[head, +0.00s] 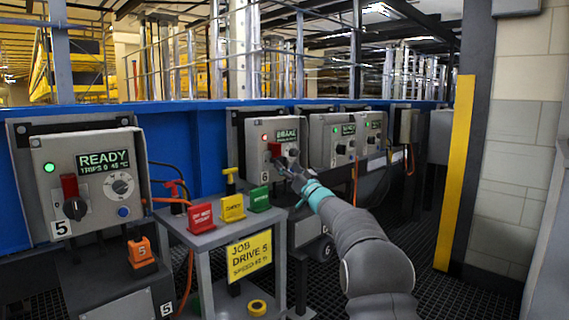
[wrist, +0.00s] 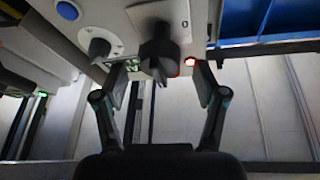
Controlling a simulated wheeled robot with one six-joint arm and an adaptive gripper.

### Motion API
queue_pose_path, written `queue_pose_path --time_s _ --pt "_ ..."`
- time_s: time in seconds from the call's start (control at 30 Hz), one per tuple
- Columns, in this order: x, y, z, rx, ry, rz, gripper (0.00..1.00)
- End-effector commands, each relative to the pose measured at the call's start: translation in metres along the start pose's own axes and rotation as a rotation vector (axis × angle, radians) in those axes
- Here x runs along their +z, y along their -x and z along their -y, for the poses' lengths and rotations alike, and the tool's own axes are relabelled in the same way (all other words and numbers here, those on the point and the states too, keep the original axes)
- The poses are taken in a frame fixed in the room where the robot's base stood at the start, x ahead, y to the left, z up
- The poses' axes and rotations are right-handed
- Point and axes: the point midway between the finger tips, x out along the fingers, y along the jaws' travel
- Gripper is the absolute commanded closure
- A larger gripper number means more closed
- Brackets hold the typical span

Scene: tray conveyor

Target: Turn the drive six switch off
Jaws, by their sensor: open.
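The drive six box (head: 266,128) is a grey cabinet with a "6" label below its switch. Its switch (head: 275,149) has a red handle standing upright in the head view. In the wrist view the switch handle (wrist: 158,50) looks dark and lies between the fingers' lines, a little beyond the tips. A red lamp (head: 264,137) glows on the panel; it also shows in the wrist view (wrist: 190,61). My gripper (head: 287,168) is close in front of the panel. Its fingers (wrist: 160,78) are open, one on each side of the handle, with gaps showing.
The drive five box (head: 90,160) stands at left, with a red handle, green lamp and READY display. A stand (head: 225,236) with red, yellow and green blocks is left of my arm. More switch boxes (head: 335,139) lie right. A yellow post (head: 455,170) stands farther right.

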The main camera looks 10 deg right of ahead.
Motion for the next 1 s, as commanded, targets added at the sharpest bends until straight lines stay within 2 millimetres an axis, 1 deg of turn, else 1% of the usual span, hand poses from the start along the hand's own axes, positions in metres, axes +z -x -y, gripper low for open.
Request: queue_pose_path --time_s 0.03,0.1,0.23,0.4,0.67,0.7,0.77,0.8,0.87,0.9,1.0 --pt "0.001 -0.007 0.000 -0.001 0.000 0.001 0.29" --pt "0.000 -0.013 0.001 -0.002 0.000 0.001 0.29" --pt "0.000 -0.022 0.000 -0.001 0.001 0.000 0.29" --pt "0.000 -0.027 0.000 0.000 -0.001 0.000 0.29" --pt "0.000 -0.027 0.000 0.000 0.000 0.001 0.29" --pt "0.000 -0.027 0.000 0.000 0.000 0.001 0.39" --pt "0.000 -0.027 0.000 0.000 0.000 0.000 0.54" --pt "0.000 -0.027 0.000 0.000 0.000 0.000 0.64" --pt "0.000 -0.027 0.000 0.000 0.000 0.000 0.79" --pt "0.000 -0.027 0.000 0.000 0.000 0.000 0.89" --pt "0.000 -0.027 -0.001 0.000 0.002 0.000 0.89"
